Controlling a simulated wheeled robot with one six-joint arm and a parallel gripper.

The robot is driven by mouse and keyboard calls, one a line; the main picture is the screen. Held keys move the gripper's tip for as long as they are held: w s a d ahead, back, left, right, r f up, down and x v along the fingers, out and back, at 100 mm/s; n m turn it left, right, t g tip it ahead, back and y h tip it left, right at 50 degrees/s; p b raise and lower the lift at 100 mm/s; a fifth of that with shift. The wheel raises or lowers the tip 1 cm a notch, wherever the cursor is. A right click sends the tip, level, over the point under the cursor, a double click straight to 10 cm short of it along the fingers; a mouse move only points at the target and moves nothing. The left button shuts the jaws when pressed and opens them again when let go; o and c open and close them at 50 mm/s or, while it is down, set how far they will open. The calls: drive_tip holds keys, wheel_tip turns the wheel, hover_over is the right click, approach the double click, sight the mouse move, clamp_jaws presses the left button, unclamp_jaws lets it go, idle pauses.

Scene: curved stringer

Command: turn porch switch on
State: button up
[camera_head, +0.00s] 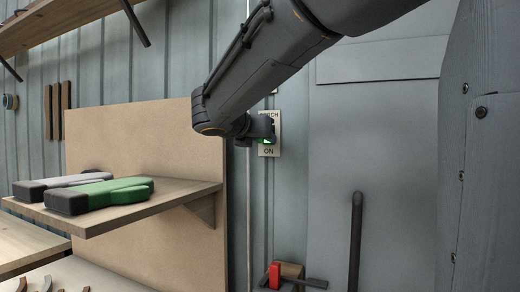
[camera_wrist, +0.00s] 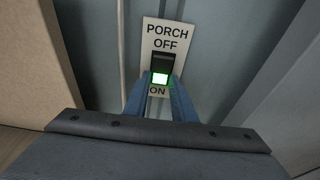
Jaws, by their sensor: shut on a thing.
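The porch switch plate (camera_wrist: 155,32) is on the ribbed wall, with "PORCH" and "OFF" printed above the rocker and "ON" below it. The dark rocker (camera_wrist: 165,60) shows above a lit, green-edged white area (camera_wrist: 160,79). The plate also shows in the head view (camera_head: 269,152), partly covered by my gripper. My gripper (camera_wrist: 159,84) is at the lower part of the switch, its two blue fingers close together on either side of the lit area. It is shut on the switch; the exact contact of the fingertips is hard to see.
A wooden shelf (camera_head: 165,199) at left holds a green-and-black tool (camera_head: 100,195) and a grey one (camera_head: 62,182). A tan board (camera_head: 160,125) stands beside the switch. A dark vertical handle (camera_head: 355,240) and a red block (camera_head: 275,275) are lower right.

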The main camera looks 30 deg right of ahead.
drive_tip(key=shift+f+h+b, duration=0.3)
drive_tip(key=shift+b, duration=0.45)
drive_tip(key=shift+r, duration=0.15)
drive_tip(key=o, duration=1.1)
drive_tip(key=shift+d, duration=0.1)
drive_tip(key=shift+c, duration=0.2)
drive_tip(key=b+v, duration=0.1)
drive_tip(key=v, duration=0.7)
drive_tip(key=shift+b, duration=0.3)
